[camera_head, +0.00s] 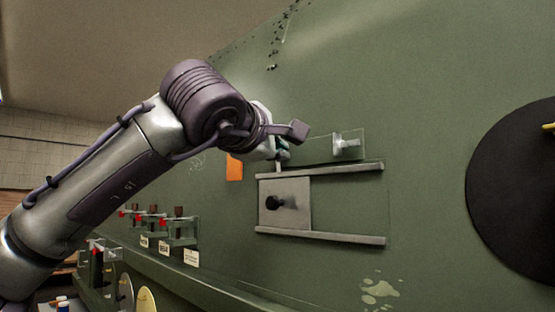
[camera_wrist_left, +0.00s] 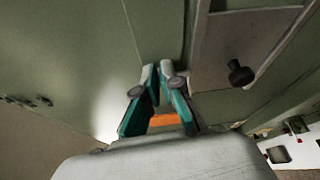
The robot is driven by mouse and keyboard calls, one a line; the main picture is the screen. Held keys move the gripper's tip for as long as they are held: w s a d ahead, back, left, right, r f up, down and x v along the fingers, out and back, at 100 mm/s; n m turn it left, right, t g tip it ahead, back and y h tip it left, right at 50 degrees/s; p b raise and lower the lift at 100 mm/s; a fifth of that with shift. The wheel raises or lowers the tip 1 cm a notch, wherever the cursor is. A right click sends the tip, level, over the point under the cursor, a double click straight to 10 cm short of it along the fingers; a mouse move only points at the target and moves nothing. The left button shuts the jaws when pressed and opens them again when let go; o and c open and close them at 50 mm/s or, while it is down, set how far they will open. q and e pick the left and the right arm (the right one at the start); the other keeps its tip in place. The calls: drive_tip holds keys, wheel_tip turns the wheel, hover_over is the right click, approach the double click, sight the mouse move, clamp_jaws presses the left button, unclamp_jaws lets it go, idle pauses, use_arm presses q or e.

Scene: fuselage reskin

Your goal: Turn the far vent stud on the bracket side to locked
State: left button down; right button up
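In the left wrist view the teal fingers of my left gripper (camera_wrist_left: 159,73) lean together, tips close, against or near the panel. I cannot tell whether anything sits between the tips. No vent stud can be made out; one there would be hidden by the fingers. A clear bracket (camera_head: 348,146) stands on the panel right of the gripper. A grey sliding plate (camera_head: 298,190) with a black knob (camera_head: 273,202) sits between two rails. My right gripper is not in view.
An orange patch (camera_head: 235,168) is on the panel left of the gripper and shows between the fingers (camera_wrist_left: 165,120). Several clear holders with red parts (camera_head: 183,230) line a ledge at lower left. A large black disc (camera_head: 520,190) is at the right.

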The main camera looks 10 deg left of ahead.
use_arm(q)
drive_tip(key=shift+f+m+t+b, duration=0.4)
drive_tip(key=shift+m+b, duration=0.2)
drive_tip(key=shift+m, duration=0.3)
drive_tip(key=c, duration=1.3)
unclamp_jaws()
drive_tip(key=shift+s+r, duration=0.1)
drive_tip(key=shift+c, duration=0.2)
drive_tip(key=s+a, duration=0.2)
drive_tip(key=s, duration=1)
drive_tip(key=shift+a, duration=0.15)
drive_tip(key=shift+w, duration=0.1)
